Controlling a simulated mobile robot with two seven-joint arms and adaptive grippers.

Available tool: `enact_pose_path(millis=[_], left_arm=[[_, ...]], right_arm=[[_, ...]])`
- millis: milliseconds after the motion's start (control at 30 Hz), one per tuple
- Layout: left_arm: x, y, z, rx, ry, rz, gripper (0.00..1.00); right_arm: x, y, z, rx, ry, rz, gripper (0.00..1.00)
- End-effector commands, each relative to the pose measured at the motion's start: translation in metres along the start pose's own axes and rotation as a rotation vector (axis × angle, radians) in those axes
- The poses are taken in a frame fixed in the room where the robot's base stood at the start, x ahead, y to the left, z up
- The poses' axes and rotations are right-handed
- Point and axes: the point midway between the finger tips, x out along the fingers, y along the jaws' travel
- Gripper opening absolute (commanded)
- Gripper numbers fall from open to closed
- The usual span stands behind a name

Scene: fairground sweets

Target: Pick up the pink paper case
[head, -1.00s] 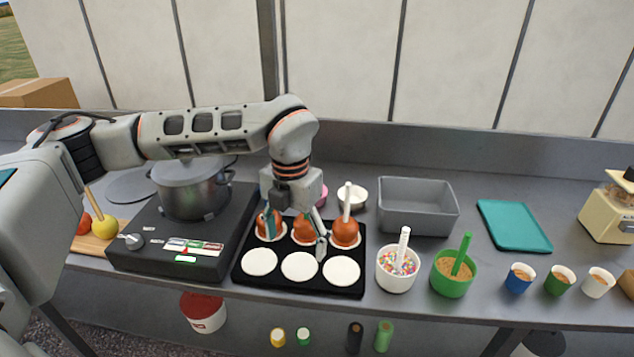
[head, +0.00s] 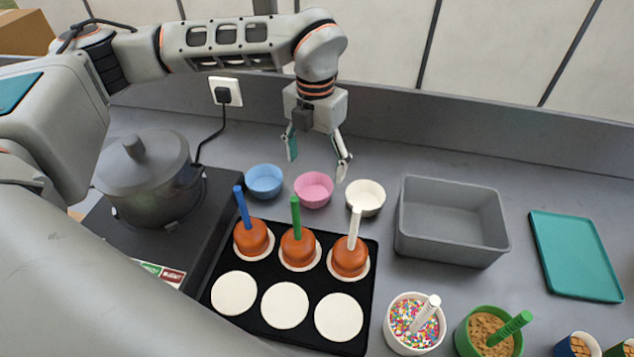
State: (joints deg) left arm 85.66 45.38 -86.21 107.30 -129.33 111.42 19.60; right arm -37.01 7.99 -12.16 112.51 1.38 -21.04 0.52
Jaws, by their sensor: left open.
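The pink paper case (head: 313,190) stands on the counter behind the black tray, between a blue paper case (head: 264,181) and a white paper case (head: 365,197). My left gripper (head: 317,168) is open and empty, pointing down, with its fingers apart above and slightly behind the pink case. It does not appear to hold or touch the case. My right gripper is not in view.
The black tray (head: 372,265) holds toffee apples with blue, green and white sticks and bare white discs. A lidded pot (head: 150,185) is on the left. A grey bin (head: 450,225) and a teal tray (head: 577,258) are on the right.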

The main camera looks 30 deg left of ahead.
Motion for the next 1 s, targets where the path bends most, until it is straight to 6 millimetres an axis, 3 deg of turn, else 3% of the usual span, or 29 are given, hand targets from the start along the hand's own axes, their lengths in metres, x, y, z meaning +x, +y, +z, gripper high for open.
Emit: enact_pose_path(millis=[533, 867, 1000], left_arm=[[0.065, 0.001, -0.007, -0.001, 0.003, 0.000, 0.74], [0.072, 0.001, -0.006, 0.000, 0.001, 0.000, 0.74], [0.072, 0.001, -0.006, 0.000, 0.001, 0.000, 0.42]], right_arm=[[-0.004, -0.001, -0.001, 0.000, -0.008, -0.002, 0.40], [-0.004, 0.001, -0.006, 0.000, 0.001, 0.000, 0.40], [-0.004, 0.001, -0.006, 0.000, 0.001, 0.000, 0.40]])
